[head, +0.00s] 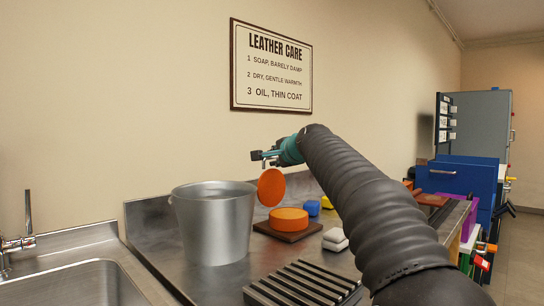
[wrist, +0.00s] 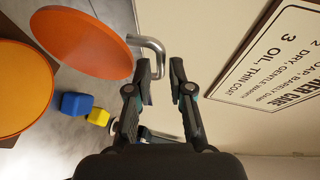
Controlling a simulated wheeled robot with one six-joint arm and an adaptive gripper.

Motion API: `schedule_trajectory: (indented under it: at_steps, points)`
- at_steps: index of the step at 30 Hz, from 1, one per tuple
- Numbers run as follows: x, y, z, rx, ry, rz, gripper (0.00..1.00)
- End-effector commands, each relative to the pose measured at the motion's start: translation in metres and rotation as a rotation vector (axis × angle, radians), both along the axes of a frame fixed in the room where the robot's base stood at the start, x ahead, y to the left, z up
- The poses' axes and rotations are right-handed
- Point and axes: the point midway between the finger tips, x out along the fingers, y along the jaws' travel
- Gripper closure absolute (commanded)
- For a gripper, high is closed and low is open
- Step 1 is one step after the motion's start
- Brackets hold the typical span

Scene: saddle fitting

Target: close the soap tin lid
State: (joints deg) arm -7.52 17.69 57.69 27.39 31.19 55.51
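The soap tin (head: 289,219) is a round orange tin on a dark brown board. Its orange disc-shaped lid (head: 271,188) stands steeply tilted up at the tin's left side. In the wrist view the lid (wrist: 85,42) is at upper left and the tin (wrist: 18,88) is at the left edge, partly cut off. My gripper (head: 262,157) is above the lid in the head view. In the wrist view my gripper (wrist: 162,76) has its fingers apart with nothing between them, to the right of the lid and apart from it.
A metal bucket (head: 213,225) stands left of the tin. A dark slatted rack (head: 300,285) is nearest. The wall sign (head: 271,68) is behind.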

Motion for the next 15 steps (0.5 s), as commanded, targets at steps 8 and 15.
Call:
schedule_trajectory:
  at_steps: [8,15]
  points:
    - [0.023,0.009,-0.005,0.0,-0.001,0.0,0.79]
    - [0.025,0.01,-0.006,0.0,-0.001,0.0,0.79]
